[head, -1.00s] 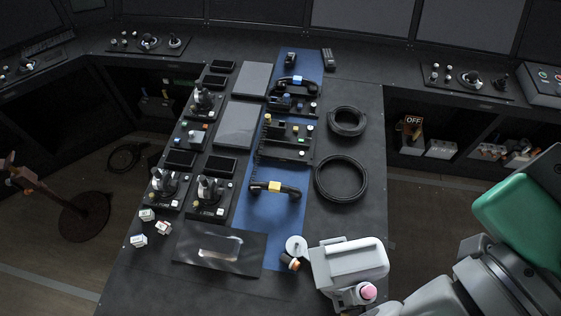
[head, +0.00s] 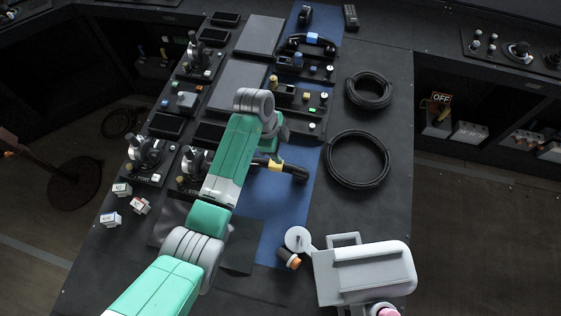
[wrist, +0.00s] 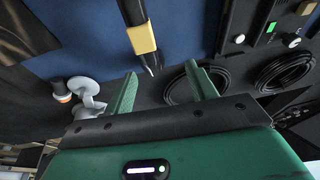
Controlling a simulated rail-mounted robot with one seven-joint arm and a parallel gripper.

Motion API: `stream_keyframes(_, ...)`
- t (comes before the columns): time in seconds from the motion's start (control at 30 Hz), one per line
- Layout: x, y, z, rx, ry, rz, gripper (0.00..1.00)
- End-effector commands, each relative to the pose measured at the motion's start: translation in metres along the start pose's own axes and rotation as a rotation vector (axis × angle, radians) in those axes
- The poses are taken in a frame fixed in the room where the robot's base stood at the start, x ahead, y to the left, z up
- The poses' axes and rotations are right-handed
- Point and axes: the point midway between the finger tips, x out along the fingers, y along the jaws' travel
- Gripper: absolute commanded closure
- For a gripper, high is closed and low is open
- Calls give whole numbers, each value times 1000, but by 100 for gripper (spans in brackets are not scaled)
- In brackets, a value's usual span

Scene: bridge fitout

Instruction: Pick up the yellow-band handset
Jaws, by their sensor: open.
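The yellow-band handset (head: 296,171) is black with a yellow band around its middle. It lies on the blue mat (head: 285,215) in the head view, its left part hidden behind my arm. In the wrist view the handset (wrist: 133,14) comes down from the top edge, its yellow band (wrist: 142,38) in plain sight. My gripper (wrist: 162,88) is open, with its two green fingers apart and nothing between them. The handset's near end shows beyond the gap between the fingertips, apart from them. In the head view my arm hides the fingertips.
A blue-band handset (head: 312,43) lies farther back on the mat. Control panels with joysticks (head: 146,152) stand on the left. Two black cable coils (head: 357,160) lie on the right.

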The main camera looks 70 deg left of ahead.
Motion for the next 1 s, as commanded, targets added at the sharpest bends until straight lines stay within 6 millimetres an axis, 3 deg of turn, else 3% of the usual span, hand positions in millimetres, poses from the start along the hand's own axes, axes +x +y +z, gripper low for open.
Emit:
stream_keyframes(0.03,12,8,17,-1,-1,38,44)
stream_keyframes(0.13,18,16,30,9,3,78,44)
stream_keyframes(0.27,20,17,30,12,3,81,44)
stream_keyframes(0.57,46,19,30,10,3,77,44)
stream_keyframes(0.8,87,24,32,10,2,77,44)
stream_keyframes(1.0,95,24,31,11,3,75,44)
